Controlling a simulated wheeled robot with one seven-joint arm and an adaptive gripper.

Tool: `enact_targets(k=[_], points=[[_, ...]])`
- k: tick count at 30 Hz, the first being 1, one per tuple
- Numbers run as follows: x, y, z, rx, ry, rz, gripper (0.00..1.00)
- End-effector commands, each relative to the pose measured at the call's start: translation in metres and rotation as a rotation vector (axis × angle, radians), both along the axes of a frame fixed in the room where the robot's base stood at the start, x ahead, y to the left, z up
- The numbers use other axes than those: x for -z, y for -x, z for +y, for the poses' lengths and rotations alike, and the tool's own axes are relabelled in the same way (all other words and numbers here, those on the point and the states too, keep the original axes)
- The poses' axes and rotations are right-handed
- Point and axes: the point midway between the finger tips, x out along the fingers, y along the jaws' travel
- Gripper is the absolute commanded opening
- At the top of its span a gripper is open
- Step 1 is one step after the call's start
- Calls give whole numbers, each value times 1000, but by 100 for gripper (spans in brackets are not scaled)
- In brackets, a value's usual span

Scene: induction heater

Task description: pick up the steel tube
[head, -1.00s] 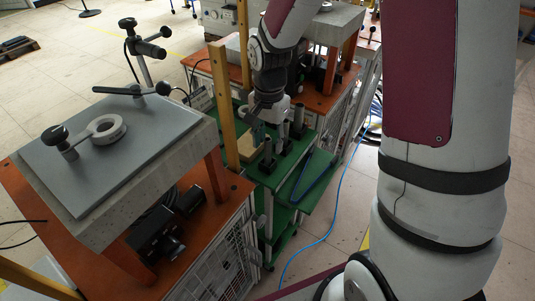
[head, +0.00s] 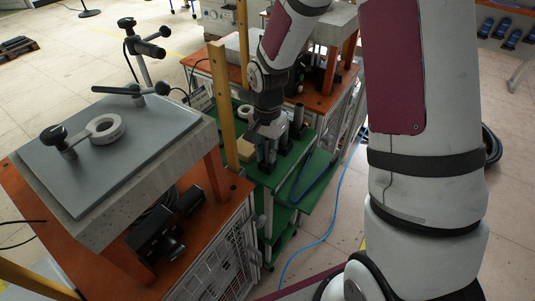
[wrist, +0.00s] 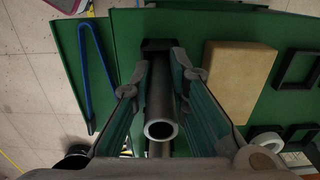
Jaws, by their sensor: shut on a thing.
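The steel tube (wrist: 160,108) stands upright in the wrist view, its open ring end facing the camera. Its far end meets a dark base (wrist: 157,45) on the green shelf top. My gripper (wrist: 160,78) has one finger on each side of the tube and is shut on it. In the head view my gripper (head: 269,145) points down over the green cart and hides most of the held tube. Whether the tube is still seated in its base I cannot tell.
Another upright tube (head: 299,115) stands close behind on the green cart (head: 310,140). A tan block (wrist: 240,78) and black square frames (wrist: 299,67) lie beside the held tube. A blue strip (wrist: 98,70) lies on the other side. A yellow post (head: 223,105) rises near my gripper.

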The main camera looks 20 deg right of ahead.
Motion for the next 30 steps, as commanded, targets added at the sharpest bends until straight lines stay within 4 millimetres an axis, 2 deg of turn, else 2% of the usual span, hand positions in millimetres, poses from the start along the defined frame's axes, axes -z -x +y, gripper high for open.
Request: enact_targets(k=[10, 18, 26, 30], points=[[-6, -1, 0, -1, 0, -3, 0], [-39, 0, 0, 1, 1, -5, 0], [-41, 56, -7, 1, 1, 0, 0], [-45, 91, -11, 1, 2, 0, 0]])
